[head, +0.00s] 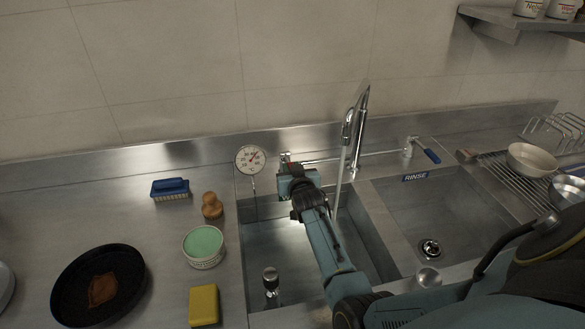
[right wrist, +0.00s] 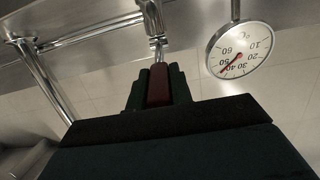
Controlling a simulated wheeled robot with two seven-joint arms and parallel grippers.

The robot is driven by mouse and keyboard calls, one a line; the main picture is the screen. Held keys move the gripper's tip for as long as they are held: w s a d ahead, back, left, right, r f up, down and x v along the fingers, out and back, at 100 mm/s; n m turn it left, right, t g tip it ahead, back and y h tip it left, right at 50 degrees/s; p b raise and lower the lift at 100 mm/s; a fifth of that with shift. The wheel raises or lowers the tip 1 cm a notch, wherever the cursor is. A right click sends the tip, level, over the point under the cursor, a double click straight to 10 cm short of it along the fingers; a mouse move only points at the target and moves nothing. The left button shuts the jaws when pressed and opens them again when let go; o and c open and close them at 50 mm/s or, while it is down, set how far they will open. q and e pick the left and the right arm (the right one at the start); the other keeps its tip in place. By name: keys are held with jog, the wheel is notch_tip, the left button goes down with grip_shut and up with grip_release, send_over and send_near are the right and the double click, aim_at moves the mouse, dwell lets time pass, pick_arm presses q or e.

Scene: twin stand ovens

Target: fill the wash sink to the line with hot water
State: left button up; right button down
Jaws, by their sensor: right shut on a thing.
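The wash sink (head: 258,240) is the left basin, partly covered by my right arm. A chrome faucet (head: 360,105) stands behind the basins, and a pale stream (head: 338,200) runs from its spout into the wash sink. My right gripper (head: 287,163) is at the left end of the tap bar. In the right wrist view it is shut on a dark red tap handle (right wrist: 158,84). A dial thermometer (head: 250,158) hangs at the wash sink's back left; its dial also shows in the right wrist view (right wrist: 240,50). The water level and fill line cannot be made out. My left gripper is out of view.
A blue-handled lever (head: 432,156) is at the bar's right end, above the rinse sink (head: 400,215). A metal-topped post (head: 270,277) stands in the wash sink.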

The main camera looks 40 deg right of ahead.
jog(key=c, duration=1.2)
grip_release()
jog(key=shift+c, duration=0.2)
jog(key=p+v, duration=0.1)
jog(key=v, duration=1.2)
jog(key=shift+s, duration=0.2)
jog(key=shift+a, duration=0.1)
